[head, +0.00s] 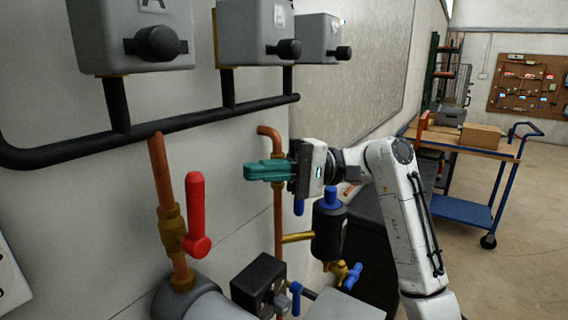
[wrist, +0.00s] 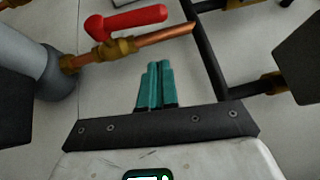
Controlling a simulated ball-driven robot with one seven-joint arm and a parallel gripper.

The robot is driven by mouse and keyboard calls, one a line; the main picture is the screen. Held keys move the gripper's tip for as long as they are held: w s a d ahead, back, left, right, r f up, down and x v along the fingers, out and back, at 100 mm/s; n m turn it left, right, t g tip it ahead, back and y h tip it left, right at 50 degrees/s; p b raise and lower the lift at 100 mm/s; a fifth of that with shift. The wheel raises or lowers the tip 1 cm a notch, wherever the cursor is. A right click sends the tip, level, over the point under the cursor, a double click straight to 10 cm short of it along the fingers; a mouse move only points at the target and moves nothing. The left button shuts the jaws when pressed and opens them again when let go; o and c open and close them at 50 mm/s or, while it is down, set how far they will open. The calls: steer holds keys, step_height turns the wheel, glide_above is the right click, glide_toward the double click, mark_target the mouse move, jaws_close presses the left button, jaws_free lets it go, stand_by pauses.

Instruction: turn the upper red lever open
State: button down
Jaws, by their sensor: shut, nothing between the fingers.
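A red lever (head: 197,215) sits on a brass valve body (head: 172,232) in a vertical copper pipe at the left. Its handle points up from its pivot, roughly along the pipe. The red lever also shows at the top left of the wrist view (wrist: 130,20), beside the copper pipe. It is the only red valve lever I see. My gripper (head: 247,171) has teal fingers pressed together with nothing between them. It points left, to the right of the lever's upper end and apart from it. In the wrist view the fingertips (wrist: 159,66) lie clear of the lever.
Grey boxes with black knobs (head: 157,42) hang above a black pipe (head: 200,115). A second copper pipe (head: 278,215) runs behind my gripper. A dark cylinder (head: 329,230) with blue handles and a grey tank (head: 205,300) stand below. A cart (head: 465,205) is at the right.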

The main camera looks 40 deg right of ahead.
mark_target(196, 215)
steer(key=s+a+p, duration=0.1)
steer(key=a, duration=0.5)
steer(key=shift+a+r, duration=0.4)
steer(key=a+p, duration=0.1)
steer(key=s+a+n+h+p, duration=0.1)
steer(key=shift+r+g+p, duration=0.3)
steer(key=shift+r+p, duration=0.05)
